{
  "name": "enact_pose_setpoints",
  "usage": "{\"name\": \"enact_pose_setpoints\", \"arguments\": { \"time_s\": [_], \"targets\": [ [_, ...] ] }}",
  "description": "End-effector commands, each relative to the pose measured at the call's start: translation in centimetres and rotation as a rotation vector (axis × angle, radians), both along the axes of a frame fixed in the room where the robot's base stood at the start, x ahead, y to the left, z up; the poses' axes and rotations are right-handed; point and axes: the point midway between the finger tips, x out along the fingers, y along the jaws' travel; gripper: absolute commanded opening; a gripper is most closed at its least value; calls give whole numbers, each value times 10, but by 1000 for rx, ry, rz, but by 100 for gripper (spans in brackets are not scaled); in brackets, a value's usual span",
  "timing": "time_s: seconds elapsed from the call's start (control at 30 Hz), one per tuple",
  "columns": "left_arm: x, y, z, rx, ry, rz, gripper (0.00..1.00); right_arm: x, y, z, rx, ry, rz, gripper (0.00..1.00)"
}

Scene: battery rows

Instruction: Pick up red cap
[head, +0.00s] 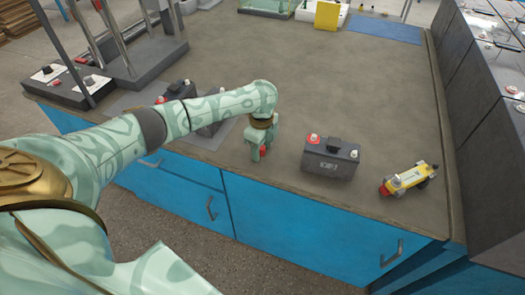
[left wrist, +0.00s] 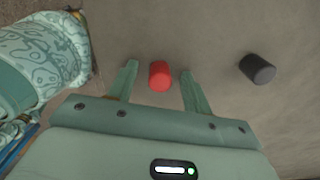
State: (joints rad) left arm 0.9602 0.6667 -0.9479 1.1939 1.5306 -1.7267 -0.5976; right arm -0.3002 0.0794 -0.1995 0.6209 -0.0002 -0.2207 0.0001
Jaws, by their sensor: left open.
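The red cap (left wrist: 160,76) is a small cylinder on the grey bench top. In the left wrist view it lies between the two fingers of my left gripper (left wrist: 159,72), with a gap on each side. In the head view my left gripper (head: 260,146) points down near the bench's front edge, and a bit of the red cap (head: 263,151) shows between its fingers. The gripper is open. A black cap (left wrist: 257,69) lies to the right in the left wrist view, outside the fingers. My right gripper is not in view.
A dark battery (head: 332,160) with a red and a pale terminal stands right of the gripper. Other batteries stand partly behind my left arm. The bench top (head: 340,80) is clear behind.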

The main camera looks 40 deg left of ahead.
Motion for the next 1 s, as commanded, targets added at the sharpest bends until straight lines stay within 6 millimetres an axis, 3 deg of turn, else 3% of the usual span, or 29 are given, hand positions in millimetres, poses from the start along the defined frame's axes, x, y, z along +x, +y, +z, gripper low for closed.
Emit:
{"name": "enact_pose_setpoints", "arguments": {
  "time_s": [0.07, 0.2, 0.23, 0.67, 0.87, 1.0],
  "targets": [
    [0, 0, 1, 0, -1, 0, 47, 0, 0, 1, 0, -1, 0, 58],
    [0, 0, 2, 0, -1, 0, 8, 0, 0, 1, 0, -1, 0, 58],
    [0, 0, 2, 0, -1, 0, 4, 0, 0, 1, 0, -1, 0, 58],
    [0, 0, 7, 0, -2, 1, 3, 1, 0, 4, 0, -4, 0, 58],
    [1, 0, 37, -2, -7, 2, 3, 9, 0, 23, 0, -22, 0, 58],
    [-21, -5, 72, 0, -8, -2, 3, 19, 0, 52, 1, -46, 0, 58]
  ]
}}
